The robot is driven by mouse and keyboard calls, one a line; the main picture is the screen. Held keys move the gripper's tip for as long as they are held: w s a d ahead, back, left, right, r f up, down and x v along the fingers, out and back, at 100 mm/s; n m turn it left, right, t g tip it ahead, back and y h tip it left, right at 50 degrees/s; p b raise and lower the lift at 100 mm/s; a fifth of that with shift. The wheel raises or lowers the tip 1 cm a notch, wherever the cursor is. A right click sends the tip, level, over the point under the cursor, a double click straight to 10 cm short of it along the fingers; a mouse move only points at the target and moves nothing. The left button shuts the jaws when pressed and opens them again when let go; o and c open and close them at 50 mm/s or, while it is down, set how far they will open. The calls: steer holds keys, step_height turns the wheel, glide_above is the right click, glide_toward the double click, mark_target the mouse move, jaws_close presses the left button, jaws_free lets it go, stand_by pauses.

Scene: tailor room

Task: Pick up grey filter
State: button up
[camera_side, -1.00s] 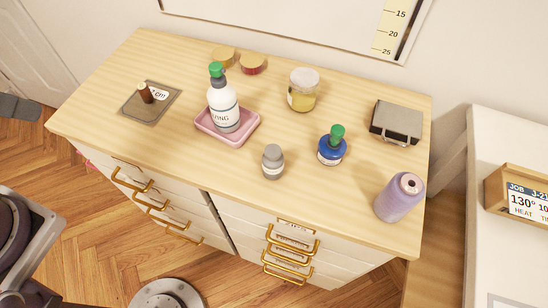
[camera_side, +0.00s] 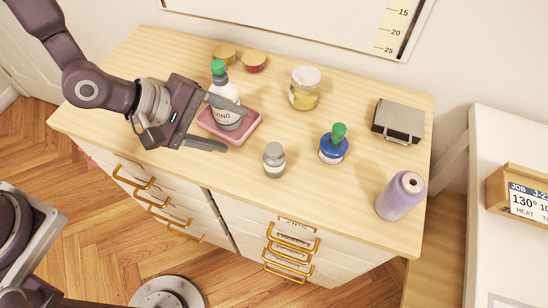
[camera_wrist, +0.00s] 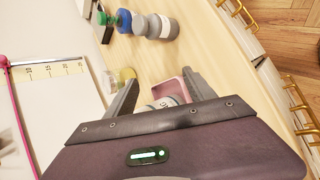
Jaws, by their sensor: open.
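No thing is plainly marked as the grey filter. A small grey bottle (camera_side: 274,160) stands upright near the front middle of the dresser top; it also shows in the wrist view (camera_wrist: 162,27). A grey case (camera_side: 397,121) lies at the right. My gripper (camera_side: 232,126) is open at the left, its fingers pointing right, beside the white bottle (camera_side: 228,118) and pink tray (camera_side: 247,134). In the wrist view, the bottle and tray show partly between the fingers (camera_wrist: 162,92). The gripper is apart from the grey bottle and the case.
A blue bottle with green cap (camera_side: 333,150) stands right of the grey bottle. A glass jar (camera_side: 305,88) stands behind, a purple thread cone (camera_side: 400,196) at the front right. Two small round lids (camera_side: 254,62) lie at the back. The front middle strip is clear.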

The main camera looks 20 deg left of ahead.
mark_target(287, 166)
steer(key=d+f+n+h, duration=0.1)
steer(key=d+n, duration=0.1)
steer(key=n, duration=0.1)
steer(key=s+d+f+n+t+h, duration=0.1)
steer(key=d+n, duration=0.1)
steer(key=n, duration=0.1)
steer(key=s+d+f+n+h, duration=0.1)
steer(key=d+n, duration=0.1)
steer(key=n, duration=0.2)
steer(key=shift+d+h, duration=0.25)
steer(key=shift+h, duration=0.05)
steer(key=n+t, duration=0.1)
steer(key=n, duration=0.2)
steer(key=shift+d+f, duration=0.1)
steer(key=shift+d, duration=0.05)
steer(key=shift+w+d+f+t, duration=0.1)
steer(key=shift+w+d+t, duration=0.1)
steer(key=shift+t, duration=0.1)
steer(key=x, duration=0.6)
steer(key=shift+s+d+f, duration=0.25)
steer(key=shift+d, duration=0.15)
jaws_close()
